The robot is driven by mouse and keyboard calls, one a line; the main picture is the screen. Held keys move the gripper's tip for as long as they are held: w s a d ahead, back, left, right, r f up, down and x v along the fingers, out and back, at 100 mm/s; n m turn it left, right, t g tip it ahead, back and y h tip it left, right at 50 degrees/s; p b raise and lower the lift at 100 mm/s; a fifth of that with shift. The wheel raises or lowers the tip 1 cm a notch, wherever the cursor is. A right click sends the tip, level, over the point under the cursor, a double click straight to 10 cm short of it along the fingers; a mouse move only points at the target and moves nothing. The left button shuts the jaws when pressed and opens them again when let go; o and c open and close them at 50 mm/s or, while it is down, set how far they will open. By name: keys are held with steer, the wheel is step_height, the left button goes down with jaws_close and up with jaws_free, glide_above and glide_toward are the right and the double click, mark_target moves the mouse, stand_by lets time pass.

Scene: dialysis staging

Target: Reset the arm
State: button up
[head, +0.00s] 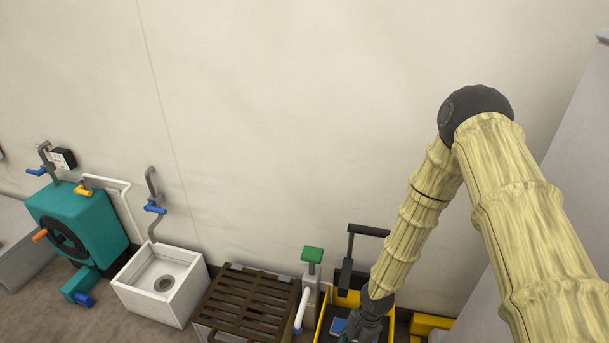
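My arm, in pale yellow ribbed sleeves with a dark elbow joint, reaches down the right side of the head view. My gripper (357,328) is dark grey and points down at the bottom edge, over or inside a yellow-rimmed black container (322,325). A small blue item (338,325) lies just left of the gripper; I cannot tell if they touch. The fingertips are small, dark and partly cut off by the frame, so whether they are open or hold something does not show.
A teal machine (95,222), a white sink (185,277) and a brown slatted grate (248,302) stand along the wall to the left. A green-topped fixture (312,256) and an upright black handle (347,262) rise close to the gripper. A grey panel stands at right.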

steer(key=s+d+r+m+h+p, duration=0.1)
steer(key=s+d+r+m+p, duration=0.3)
steer(key=s+r+m+p, duration=0.5)
steer(key=s+d+r+m+t+h+p, duration=0.1)
steer(key=s+d+r+m+p, duration=0.3)
steer(key=s+r+m+p, duration=0.5)
steer(key=s+r+m, duration=0.2)
steer(key=s+m, duration=0.2)
steer(key=m, duration=0.1)
steer(key=shift+s+r+m, duration=0.15)
steer(key=shift+s+m, duration=0.2)
steer(key=shift+m, duration=0.05)
